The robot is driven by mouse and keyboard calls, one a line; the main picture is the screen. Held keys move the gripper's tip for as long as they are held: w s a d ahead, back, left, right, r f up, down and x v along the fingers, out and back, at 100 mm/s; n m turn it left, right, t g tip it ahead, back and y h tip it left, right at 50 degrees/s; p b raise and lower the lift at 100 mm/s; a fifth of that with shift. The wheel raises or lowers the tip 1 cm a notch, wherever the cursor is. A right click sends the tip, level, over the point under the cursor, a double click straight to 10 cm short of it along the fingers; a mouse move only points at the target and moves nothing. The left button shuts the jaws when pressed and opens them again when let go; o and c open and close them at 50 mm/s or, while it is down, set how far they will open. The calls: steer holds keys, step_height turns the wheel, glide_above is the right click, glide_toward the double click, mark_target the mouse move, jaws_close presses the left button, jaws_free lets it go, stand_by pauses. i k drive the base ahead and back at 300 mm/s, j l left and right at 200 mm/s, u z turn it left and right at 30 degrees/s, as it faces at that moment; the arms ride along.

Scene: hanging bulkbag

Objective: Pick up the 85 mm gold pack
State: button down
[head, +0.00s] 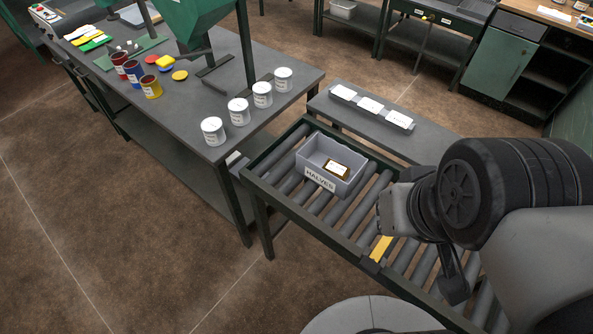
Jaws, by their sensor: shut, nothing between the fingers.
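A gold-brown pack (338,168) with a white label lies inside a grey bin (318,180) marked "HALVES" on the roller conveyor. Its label print is too small to read, so I cannot confirm 85 mm. My gripper (455,286) is the dark end part at the lower right, over the rollers. It is apart from the bin, to the right and nearer the camera. It is shut with nothing seen in it. My arm hides part of the conveyor.
A grey side bench (385,128) with several white labels stands behind. A workbench (190,120) at left holds white tins (213,131) and coloured tins (151,87). The floor at lower left is clear.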

mark_target(341, 172)
steer(key=i+j, duration=0.2)
steer(key=j, duration=0.15)
steer(key=i+j+z, duration=0.15)
steer(key=j, duration=0.25)
steer(key=i+j, duration=0.25)
steer(key=j, duration=0.15)
steer(key=i+j+z, duration=0.1)
steer(key=j, duration=0.25)
steer(key=i, duration=0.1)
